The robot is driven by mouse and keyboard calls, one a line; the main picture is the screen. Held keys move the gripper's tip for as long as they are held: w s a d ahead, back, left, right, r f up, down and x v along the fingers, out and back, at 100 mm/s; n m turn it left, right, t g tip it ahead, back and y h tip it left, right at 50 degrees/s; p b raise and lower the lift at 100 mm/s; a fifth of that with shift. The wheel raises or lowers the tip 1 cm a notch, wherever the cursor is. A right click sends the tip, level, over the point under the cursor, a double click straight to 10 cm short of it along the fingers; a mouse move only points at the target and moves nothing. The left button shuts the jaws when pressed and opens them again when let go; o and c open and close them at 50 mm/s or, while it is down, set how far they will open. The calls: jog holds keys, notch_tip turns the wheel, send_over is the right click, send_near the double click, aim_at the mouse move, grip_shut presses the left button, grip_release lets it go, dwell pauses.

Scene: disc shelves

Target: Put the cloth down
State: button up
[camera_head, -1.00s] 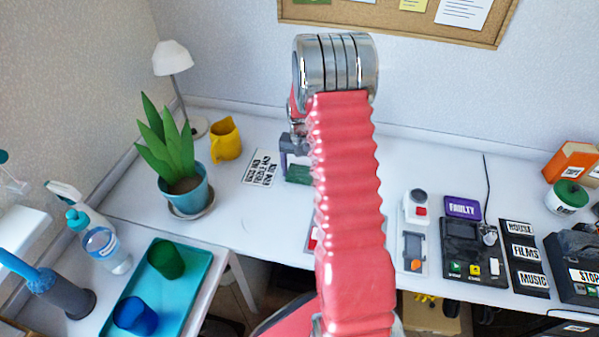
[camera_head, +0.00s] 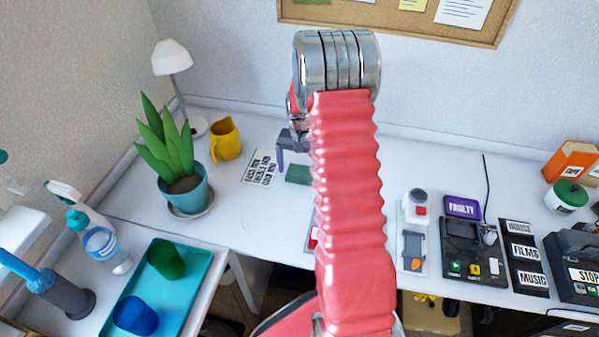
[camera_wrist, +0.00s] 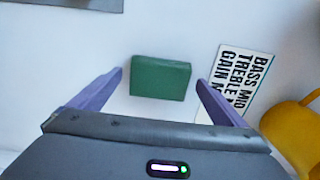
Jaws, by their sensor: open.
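The cloth is a green, block-shaped bundle (camera_head: 298,174) lying on the white desk, just left of my red arm in the head view. In the wrist view the cloth (camera_wrist: 161,77) lies flat between and beyond my two purple fingertips. My gripper (camera_head: 291,152) is open and empty above the cloth, and a gap shows between them. It also shows in the wrist view (camera_wrist: 161,80), with both fingers spread apart. My arm hides part of the gripper and the desk behind it in the head view.
A lettered card (camera_head: 259,168) lies left of the cloth. A yellow jug (camera_head: 226,139) and a potted plant (camera_head: 183,185) stand farther left. Black devices (camera_head: 472,250) and label plates fill the right side. Bare desk surrounds the cloth.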

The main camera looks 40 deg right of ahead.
aim_at(300, 172)
notch_tip(300, 172, up, 11)
jog(key=shift+f, duration=0.2)
dwell(0.6)
jog(key=s+a+r+n+t, duration=0.15)
jog(key=s+a+r, duration=0.25)
jog(key=a+r, duration=0.4)
jog(key=s+a+r+n+t, duration=0.1)
jog(key=s+a+r+n, duration=0.3)
jog(key=a+r, duration=0.45)
jog(key=s+a+r+n+t, duration=0.1)
jog(key=s+a+n, duration=0.1)
jog(key=s+a, duration=0.3)
jog(key=s+a+r+n+t, duration=0.2)
jog(key=s+a, duration=0.3)
jog(key=s, duration=0.6)
